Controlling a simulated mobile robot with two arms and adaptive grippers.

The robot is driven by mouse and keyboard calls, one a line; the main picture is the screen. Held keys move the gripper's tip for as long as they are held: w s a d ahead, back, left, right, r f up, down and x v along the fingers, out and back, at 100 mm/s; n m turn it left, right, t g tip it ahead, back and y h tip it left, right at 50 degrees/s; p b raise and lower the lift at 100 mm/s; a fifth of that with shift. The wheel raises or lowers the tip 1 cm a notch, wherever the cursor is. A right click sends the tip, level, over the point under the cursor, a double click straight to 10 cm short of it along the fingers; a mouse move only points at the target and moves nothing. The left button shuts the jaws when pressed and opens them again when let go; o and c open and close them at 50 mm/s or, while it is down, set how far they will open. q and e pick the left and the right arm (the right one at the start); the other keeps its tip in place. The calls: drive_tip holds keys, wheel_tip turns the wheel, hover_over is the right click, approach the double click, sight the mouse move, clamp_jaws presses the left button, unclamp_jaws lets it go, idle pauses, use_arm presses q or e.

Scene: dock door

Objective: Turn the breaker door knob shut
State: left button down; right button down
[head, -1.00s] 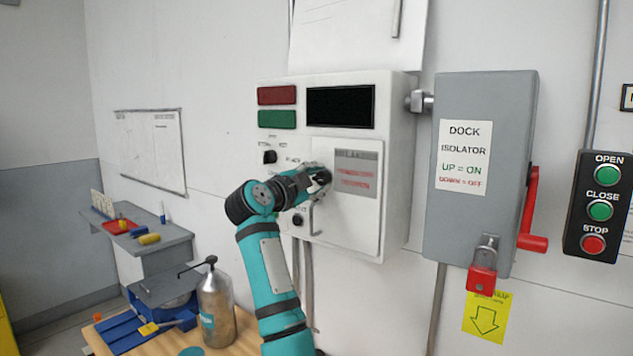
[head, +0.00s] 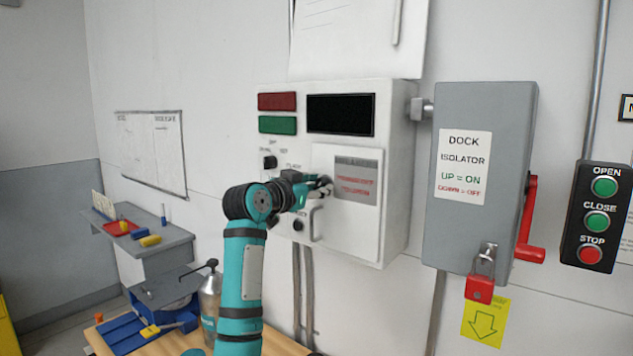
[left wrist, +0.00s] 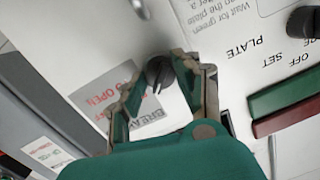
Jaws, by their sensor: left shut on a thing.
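The breaker door (head: 350,240) is a pale panel on the front of the white control box and looks flush with it. It carries a grey label with red print and a small bar handle. The breaker door knob (left wrist: 158,72) is black and shows between the fingers in the left wrist view. My left gripper (head: 325,186) is shut on the knob, at the left edge of the label, and its fingers (left wrist: 168,78) lie on both sides of it. In the head view the gripper mostly hides the knob. My right gripper is in neither view.
The grey dock isolator (head: 470,230) with its red lever (head: 527,225) stands right of the box. The button station (head: 598,215) is further right. Below left, a bottle (head: 209,300) and a blue vise (head: 165,310) stand on a wooden bench.

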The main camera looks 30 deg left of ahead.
use_arm(q)
drive_tip(key=n+p, duration=0.2)
drive_tip(key=n, duration=0.2)
drive_tip(key=shift+h, duration=0.3)
drive_tip(key=n+p, duration=0.2)
drive_tip(key=n, duration=0.2)
drive_tip(key=shift+h, duration=0.3)
drive_tip(key=c, duration=0.9)
unclamp_jaws()
drive_tip(key=s, duration=0.8)
drive_tip(key=s+a+r, duration=0.1)
drive_tip(key=s, duration=0.3)
drive_tip(key=shift+r, duration=0.1)
drive_tip(key=shift+w, duration=0.1)
